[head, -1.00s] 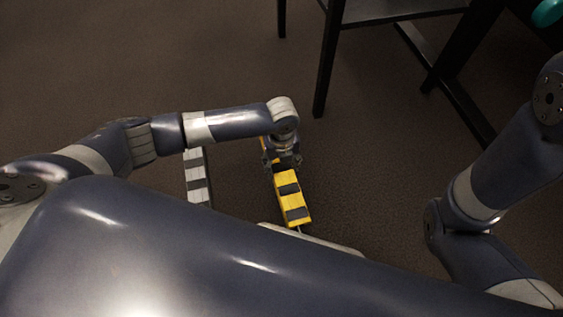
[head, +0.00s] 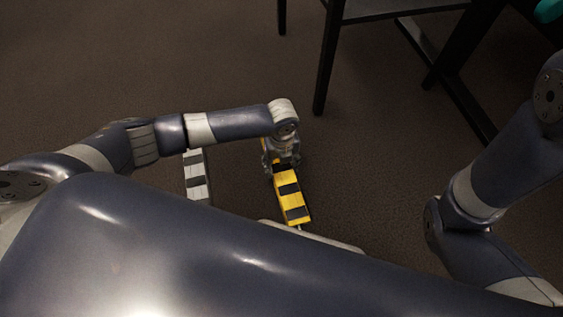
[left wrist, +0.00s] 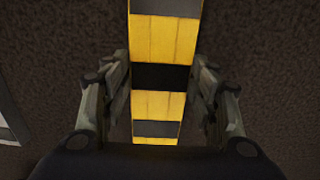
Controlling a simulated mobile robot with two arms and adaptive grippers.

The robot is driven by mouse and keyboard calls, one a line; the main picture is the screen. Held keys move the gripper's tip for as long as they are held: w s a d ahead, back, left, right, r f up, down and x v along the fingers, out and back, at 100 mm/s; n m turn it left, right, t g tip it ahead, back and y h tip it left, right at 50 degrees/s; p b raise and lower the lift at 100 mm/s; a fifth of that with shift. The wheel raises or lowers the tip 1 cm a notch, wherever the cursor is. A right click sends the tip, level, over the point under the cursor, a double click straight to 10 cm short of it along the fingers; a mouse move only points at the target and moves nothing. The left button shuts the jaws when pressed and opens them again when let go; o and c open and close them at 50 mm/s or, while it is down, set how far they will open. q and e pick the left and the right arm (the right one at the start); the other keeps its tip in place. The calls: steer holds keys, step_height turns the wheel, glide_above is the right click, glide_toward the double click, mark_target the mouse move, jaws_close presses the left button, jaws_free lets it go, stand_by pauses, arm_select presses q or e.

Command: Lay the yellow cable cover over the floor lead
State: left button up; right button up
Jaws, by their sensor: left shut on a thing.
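The yellow cable cover (head: 292,205) with dark bands lies lengthwise on the brown floor in the head view. My left gripper (head: 283,167) is over its far part and hides some of it. In the left wrist view the cover (left wrist: 157,105) runs between the two fingers of my left gripper (left wrist: 162,80), which are shut on its sides. A short pale bit of the floor lead (head: 299,228) seems to show at the cover's near end; the rest of the lead is hidden. My right gripper is out of view; only part of that arm shows.
A white and grey banded cover (head: 196,178) lies on the floor to the left, partly behind my arm. A dark chair or table (head: 328,60) stands at the back right with legs on the floor. The floor (head: 365,170) right of the yellow cover is clear.

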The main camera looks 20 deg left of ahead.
arm_select(q)
steer(key=shift+f, duration=0.35)
steer(key=o, duration=1.4)
step_height(320, 180, up, 12)
